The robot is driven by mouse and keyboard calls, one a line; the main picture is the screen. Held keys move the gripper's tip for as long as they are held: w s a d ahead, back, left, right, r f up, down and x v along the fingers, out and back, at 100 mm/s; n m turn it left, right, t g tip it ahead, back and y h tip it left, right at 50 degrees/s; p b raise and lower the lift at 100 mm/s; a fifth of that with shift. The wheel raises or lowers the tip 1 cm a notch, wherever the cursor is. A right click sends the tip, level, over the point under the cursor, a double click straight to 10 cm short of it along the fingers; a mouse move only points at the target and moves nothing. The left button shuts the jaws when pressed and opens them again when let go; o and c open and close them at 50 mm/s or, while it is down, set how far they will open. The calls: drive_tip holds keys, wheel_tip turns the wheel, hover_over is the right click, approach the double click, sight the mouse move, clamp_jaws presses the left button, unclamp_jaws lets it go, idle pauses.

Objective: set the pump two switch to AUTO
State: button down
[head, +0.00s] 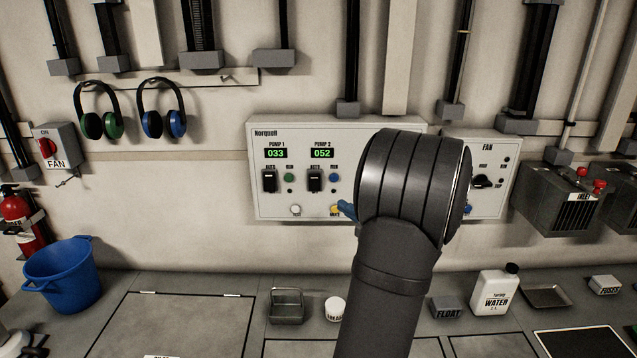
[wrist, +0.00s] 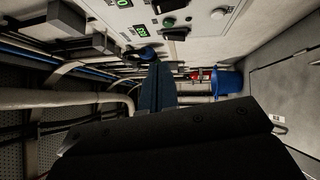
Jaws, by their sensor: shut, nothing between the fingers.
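The Norquell panel (head: 390,135) on the wall carries the pump two switch (head: 315,181), a black switch under the PUMP 2 display reading 052 (head: 321,153). AUTO is printed above it; I cannot tell its position. My gripper (head: 347,209) shows as blue fingertips, right of and below the switch, near the yellow button (head: 335,209), apart from the switch. In the wrist view its fingers (wrist: 157,88) are together and empty. My forearm hides the panel's right part.
The pump one switch (head: 269,181) sits left, with a green lamp (head: 289,178) beside it. A FAN panel (head: 483,150) is at right. A metal tray (head: 287,309) and white jar (head: 335,308) stand below.

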drive_tip(key=shift+w, duration=0.1)
approach(309, 175)
drive_tip(key=x, duration=0.5)
drive_tip(key=shift+s+a+f, duration=0.1)
drive_tip(key=shift+s+a, duration=0.25)
drive_tip(key=shift+a, duration=0.1)
drive_tip(key=shift+w, duration=0.65)
drive_tip(key=shift+w+r+m+g+h, duration=0.3)
drive_tip(key=shift+w+r+m, duration=0.05)
drive_tip(key=shift+m, duration=0.15)
drive_tip(key=shift+s, duration=0.1)
